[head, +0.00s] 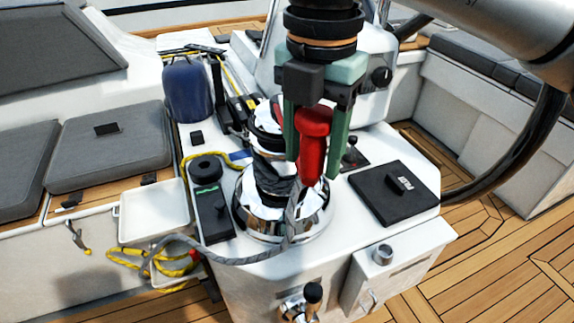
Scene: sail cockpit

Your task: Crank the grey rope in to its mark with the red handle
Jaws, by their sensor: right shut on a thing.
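My right gripper (313,160) comes down from the top of the head view, with its green fingers shut on the upright grip of the red handle (314,122). The handle is over the right side of the near chrome winch (262,226); where it meets the winch is hidden. The grey rope (225,260) runs from the lower left around the front of this winch and up its right side toward the handle. A mark on the rope cannot be made out. My left gripper is not in view.
A yellow rope (132,262) hangs at left. A dark wheel rim (515,160) curves at right.

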